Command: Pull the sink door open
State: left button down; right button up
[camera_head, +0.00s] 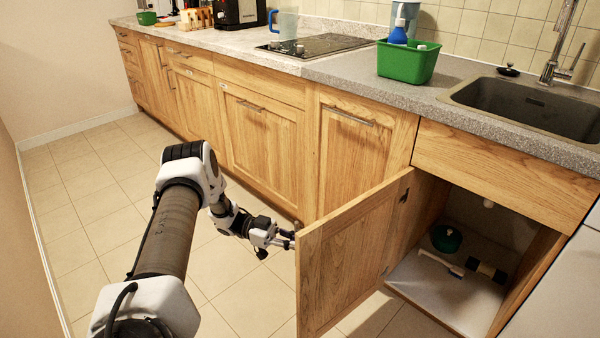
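The sink door (350,250) is a wooden panel below the sink, and it stands swung well out from the cabinet. Its inner face is toward me, with a dark hinge at the cabinet side; its outer face and any handle there are hidden. My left gripper (284,240) is at the door's free edge, on the outer-face side. Its fingertips are small and partly run in behind the edge, so I cannot tell whether they grip anything. My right gripper is not in view.
The open sink cabinet (440,304) holds a green round item (446,238) and a few small things. Above are the sink (530,105), a faucet (556,45) and a green tub (407,64) on the counter. Floor tiles (100,215) to the left are clear.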

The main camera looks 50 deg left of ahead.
pick_arm(q)
jog(key=c, duration=1.2)
grip_release()
jog(key=shift+s, duration=0.1)
jog(key=v, duration=1.2)
